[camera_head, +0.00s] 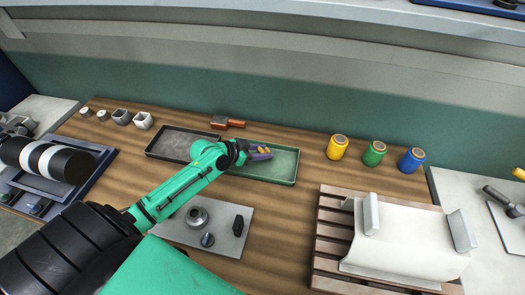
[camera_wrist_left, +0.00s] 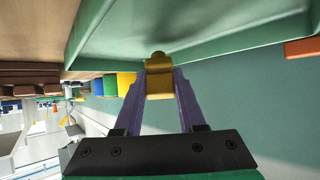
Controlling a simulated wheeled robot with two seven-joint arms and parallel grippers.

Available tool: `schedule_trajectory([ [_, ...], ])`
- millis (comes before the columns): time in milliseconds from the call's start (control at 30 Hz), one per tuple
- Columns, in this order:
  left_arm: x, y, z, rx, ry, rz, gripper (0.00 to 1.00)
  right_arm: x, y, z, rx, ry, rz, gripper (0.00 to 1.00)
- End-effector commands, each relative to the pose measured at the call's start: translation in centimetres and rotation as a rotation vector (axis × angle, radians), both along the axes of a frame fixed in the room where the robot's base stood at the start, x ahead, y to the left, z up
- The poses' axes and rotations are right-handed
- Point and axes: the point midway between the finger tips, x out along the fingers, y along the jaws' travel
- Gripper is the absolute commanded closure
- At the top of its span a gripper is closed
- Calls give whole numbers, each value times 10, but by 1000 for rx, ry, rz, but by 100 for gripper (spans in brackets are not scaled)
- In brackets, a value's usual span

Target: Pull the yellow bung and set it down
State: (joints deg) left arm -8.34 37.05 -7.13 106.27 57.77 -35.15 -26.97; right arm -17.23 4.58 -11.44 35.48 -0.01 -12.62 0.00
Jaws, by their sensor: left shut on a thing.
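My left gripper (camera_head: 261,152), with purple fingers, is shut on the yellow bung (camera_head: 265,149) over the green tray (camera_head: 285,178). In the left wrist view the bung (camera_wrist_left: 158,78) sits between the two fingertips (camera_wrist_left: 160,88), its rounded end pointing at the green tray (camera_wrist_left: 200,20). I cannot tell whether the bung touches the tray. The fingers hide part of it. My right gripper is in neither view.
A dark tray (camera_head: 172,143) adjoins the green tray on the left. A red-brown tool (camera_head: 228,122) lies behind. Yellow (camera_head: 337,147), green (camera_head: 374,153) and blue (camera_head: 411,160) containers stand right. A grey plate with fittings (camera_head: 175,232) lies in front. A slatted rack (camera_head: 330,230) stands front right.

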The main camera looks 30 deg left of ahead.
Motion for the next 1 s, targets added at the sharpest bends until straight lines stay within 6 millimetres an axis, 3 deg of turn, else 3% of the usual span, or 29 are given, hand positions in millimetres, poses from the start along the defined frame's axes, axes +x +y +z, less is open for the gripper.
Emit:
schedule_trajectory([
  [1000,0,0,-7,1,1,0,100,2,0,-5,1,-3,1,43],
])
